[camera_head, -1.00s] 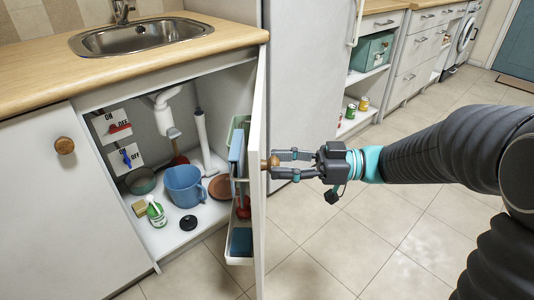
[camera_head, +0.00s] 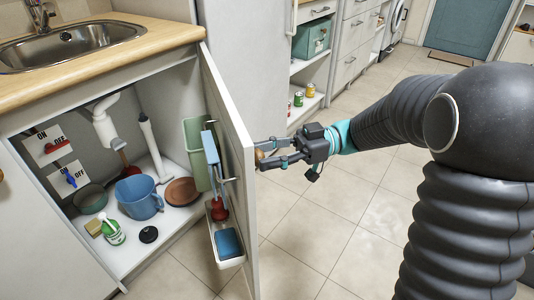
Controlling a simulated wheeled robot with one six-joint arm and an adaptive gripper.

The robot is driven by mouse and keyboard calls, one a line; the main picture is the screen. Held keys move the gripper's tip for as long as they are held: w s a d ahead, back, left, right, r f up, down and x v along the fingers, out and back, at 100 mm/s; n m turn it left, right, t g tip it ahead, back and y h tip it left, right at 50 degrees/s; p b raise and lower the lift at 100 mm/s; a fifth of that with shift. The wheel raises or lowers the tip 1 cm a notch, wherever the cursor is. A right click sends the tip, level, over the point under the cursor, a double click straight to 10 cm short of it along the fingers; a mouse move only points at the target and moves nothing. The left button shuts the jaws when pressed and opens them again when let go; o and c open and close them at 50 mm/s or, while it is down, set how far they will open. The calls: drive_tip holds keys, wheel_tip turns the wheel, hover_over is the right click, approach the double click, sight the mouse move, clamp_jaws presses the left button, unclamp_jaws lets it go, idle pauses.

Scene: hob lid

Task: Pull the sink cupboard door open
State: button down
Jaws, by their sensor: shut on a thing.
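The sink cupboard door (camera_head: 235,130) stands swung out from the cabinet, its inner side facing left with a rack on it. Its round wooden knob (camera_head: 260,155) is on the outer side, partly hidden by the fingers. My gripper (camera_head: 268,154) is shut on the knob from the right. The open sink cupboard (camera_head: 105,267) shows its inside to the left of the door.
Inside the cupboard are a blue jug (camera_head: 138,196), a brown dish (camera_head: 181,191), a green-labelled bottle (camera_head: 113,232) and a white drain pipe (camera_head: 104,128). The door rack holds a blue sponge (camera_head: 228,243). Tiled floor (camera_head: 300,225) right of the door is clear.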

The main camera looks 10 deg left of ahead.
drive_tip(key=c, duration=0.7)
unclamp_jaws()
drive_tip(key=shift+r, duration=0.1)
drive_tip(key=shift+v, duration=3.8)
